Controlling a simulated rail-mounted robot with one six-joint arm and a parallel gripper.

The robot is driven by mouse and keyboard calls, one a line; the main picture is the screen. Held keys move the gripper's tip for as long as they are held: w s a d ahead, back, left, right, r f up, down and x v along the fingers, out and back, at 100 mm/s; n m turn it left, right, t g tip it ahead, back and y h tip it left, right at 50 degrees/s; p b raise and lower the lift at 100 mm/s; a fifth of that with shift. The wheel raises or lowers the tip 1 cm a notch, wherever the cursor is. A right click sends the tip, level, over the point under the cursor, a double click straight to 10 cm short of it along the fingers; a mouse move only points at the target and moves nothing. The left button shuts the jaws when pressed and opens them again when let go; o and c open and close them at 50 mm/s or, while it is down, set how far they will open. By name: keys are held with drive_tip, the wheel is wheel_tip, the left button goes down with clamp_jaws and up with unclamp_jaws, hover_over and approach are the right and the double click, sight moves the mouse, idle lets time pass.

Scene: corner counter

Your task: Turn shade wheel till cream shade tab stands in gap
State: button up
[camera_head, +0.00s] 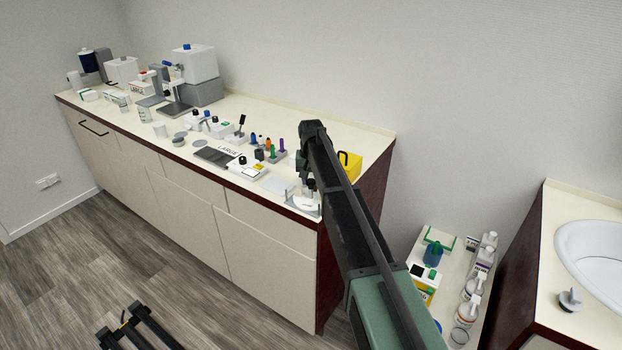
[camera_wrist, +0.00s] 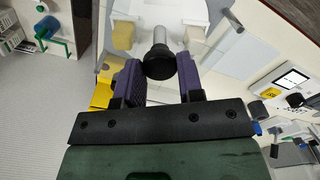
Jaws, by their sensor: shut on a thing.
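The shade wheel (camera_wrist: 172,10) is a pale disc at the top of the wrist view, partly cut off by the frame. A cream-yellow tab (camera_wrist: 123,37) shows on its left and a paler, whitish tab (camera_wrist: 194,38) on its right. A grey post with a round black knob (camera_wrist: 158,66) lies between them. My gripper (camera_wrist: 158,72) has its purple fingers shut on the black knob. In the head view the wheel (camera_head: 303,203) is small, at the counter's front right corner, partly behind my arm. I cannot tell which tab stands in the gap.
A yellow box (camera_head: 350,164) stands behind my arm. Small bottles, a white device (camera_head: 248,170) and a dark panel (camera_head: 215,156) lie to the left. The counter's right edge is close. A lower shelf with bottles (camera_head: 472,285) and a sink (camera_head: 594,250) are farther right.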

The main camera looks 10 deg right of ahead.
drive_tip(key=shift+n, duration=7.3)
drive_tip(key=o, duration=0.9)
drive_tip(key=shift+r, duration=0.1)
wheel_tip(320, 180, up, 11)
drive_tip(key=p, duration=1.1)
